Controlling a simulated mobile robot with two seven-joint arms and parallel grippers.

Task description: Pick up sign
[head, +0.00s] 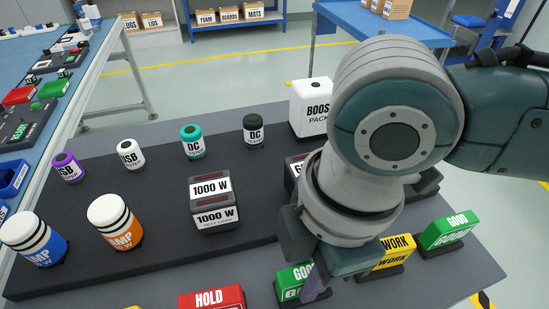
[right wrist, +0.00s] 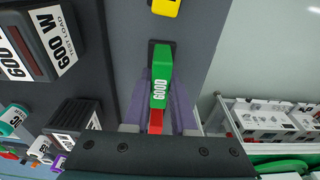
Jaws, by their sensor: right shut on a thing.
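A green GOOD sign (head: 290,281) stands at the front edge of the table in the head view, partly hidden by my right gripper (head: 314,284). The same green sign (right wrist: 160,80) shows in the right wrist view between the two purple fingers of that gripper, which is shut on it. The sign appears to be at table level; I cannot tell whether its base touches the table. A red HOLD sign (head: 212,298) is to its left, and a yellow WORK sign (head: 393,256) and another green GOOD sign (head: 449,231) are to its right. My left gripper is out of view.
A dark mat (head: 150,262) bears a 1000 W test load (head: 214,204), a partly hidden similar block, amp cylinders (head: 116,223), small USB and DC testers (head: 194,141), and a white boost pack (head: 311,107). A blue-topped bench (head: 55,50) is at the left.

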